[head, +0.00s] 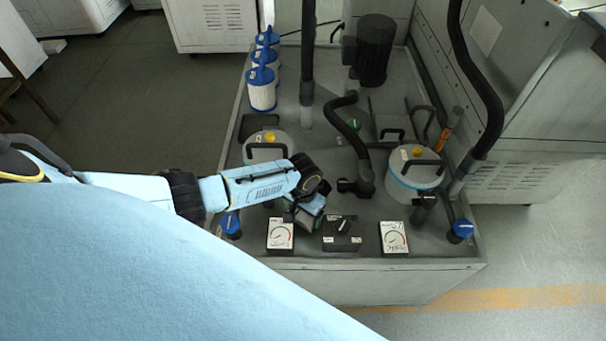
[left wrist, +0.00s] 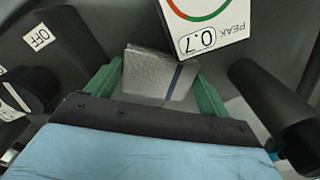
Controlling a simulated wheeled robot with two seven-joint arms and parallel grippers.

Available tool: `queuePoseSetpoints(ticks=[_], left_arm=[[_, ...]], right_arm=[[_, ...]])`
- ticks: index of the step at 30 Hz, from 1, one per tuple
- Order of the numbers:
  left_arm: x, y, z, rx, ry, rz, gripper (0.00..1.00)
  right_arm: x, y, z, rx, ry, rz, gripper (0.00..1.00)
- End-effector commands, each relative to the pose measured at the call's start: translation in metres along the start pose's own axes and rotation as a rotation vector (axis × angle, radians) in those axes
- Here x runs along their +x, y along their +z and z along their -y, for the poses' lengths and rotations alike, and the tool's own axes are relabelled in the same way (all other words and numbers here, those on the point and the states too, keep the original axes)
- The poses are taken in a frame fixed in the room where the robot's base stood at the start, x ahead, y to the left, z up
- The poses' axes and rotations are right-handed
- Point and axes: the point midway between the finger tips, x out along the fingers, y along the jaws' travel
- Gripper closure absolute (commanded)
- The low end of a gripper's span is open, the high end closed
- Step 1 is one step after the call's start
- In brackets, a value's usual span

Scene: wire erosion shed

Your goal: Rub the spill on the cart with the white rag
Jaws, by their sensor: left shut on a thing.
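My left gripper (head: 306,213) reaches in from the left over the front part of the grey cart (head: 370,284). In the left wrist view its green fingers are shut on a pale grey-white folded cloth with a dark stripe, which looks like the white rag (left wrist: 158,76). In the head view the gripper mostly hides the rag. I cannot make out the spill; my arm and gripper cover part of the cart top. My right gripper is not in view.
Near the gripper stand a dial gauge (head: 280,234), a black switch box (head: 342,234) and another gauge (head: 394,238). Lidded canisters (head: 268,146) (head: 416,172), a black hose (head: 346,128), a motor (head: 374,50) and blue-topped filters (head: 262,90) crowd the cart.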

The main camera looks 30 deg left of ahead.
Motion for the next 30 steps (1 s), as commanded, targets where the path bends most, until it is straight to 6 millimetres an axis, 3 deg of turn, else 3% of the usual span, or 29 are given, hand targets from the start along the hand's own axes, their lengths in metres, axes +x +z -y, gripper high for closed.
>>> queuePoseSetpoints(ticks=[1, 30], left_arm=[[0.006, 0.005, -0.005, -0.003, 0.014, 0.024, 0.52], [0.003, -0.055, 0.039, -0.007, 0.007, 0.007, 0.52]], right_arm=[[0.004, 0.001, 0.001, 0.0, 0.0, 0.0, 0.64], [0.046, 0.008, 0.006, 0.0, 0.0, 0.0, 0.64]])
